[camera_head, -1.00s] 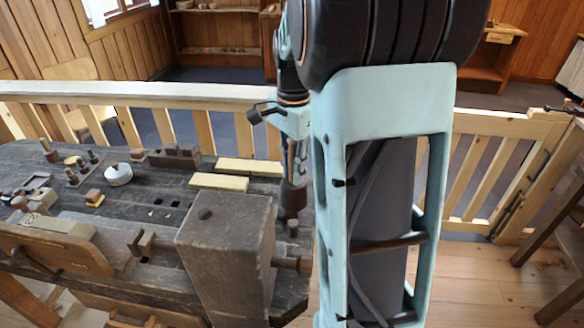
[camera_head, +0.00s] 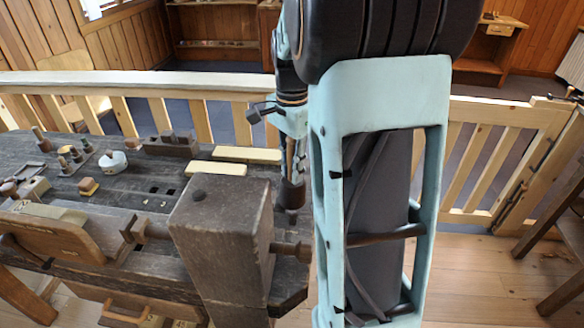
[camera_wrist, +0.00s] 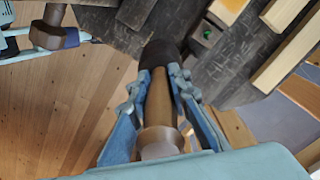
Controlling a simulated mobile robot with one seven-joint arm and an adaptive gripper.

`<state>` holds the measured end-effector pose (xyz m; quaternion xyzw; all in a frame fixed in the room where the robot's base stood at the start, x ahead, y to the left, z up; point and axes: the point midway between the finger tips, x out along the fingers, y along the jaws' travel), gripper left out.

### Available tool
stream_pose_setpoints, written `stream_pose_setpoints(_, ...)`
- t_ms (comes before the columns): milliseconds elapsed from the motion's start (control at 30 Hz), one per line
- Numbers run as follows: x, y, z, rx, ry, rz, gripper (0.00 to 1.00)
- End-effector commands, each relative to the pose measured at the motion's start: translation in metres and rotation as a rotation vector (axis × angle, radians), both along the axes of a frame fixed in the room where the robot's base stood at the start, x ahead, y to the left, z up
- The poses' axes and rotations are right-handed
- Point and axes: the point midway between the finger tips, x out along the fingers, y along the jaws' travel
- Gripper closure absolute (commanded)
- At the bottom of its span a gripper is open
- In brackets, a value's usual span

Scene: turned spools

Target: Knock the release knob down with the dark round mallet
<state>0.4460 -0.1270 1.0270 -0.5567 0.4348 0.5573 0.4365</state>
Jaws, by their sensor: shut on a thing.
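The dark round mallet is in my gripper; its dark head (camera_wrist: 160,53) points away from me in the wrist view, and its brown handle (camera_wrist: 160,100) runs back between the blue fingers. My gripper (camera_wrist: 165,74) is shut on the handle. In the head view the mallet head (camera_head: 291,193) hangs over the right end of the bench, behind the big wooden block. A small dark upright knob (camera_head: 292,215) shows just below it, apparently the release knob. In the wrist view a dark knob with a green spot (camera_wrist: 206,34) stands just right of the mallet head. I cannot tell whether they touch.
The dark workbench (camera_head: 150,195) carries a big block (camera_head: 222,225), pale bars (camera_head: 246,155), a white round pot (camera_head: 112,161) and several small wooden pieces. A wooden railing (camera_head: 150,78) runs behind. Open floor lies right of the bench.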

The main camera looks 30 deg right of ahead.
Motion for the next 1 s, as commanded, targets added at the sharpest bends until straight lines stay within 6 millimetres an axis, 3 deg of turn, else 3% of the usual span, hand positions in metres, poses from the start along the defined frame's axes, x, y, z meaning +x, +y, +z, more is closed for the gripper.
stream_pose_setpoints(200,0.000,0.000,-0.003,0.000,0.000,0.000,1.00)
stream_pose_setpoints(533,0.000,0.001,-0.037,0.000,0.000,0.000,1.00)
stream_pose_setpoints(1000,-0.001,0.001,-0.036,0.001,0.001,0.000,1.00)
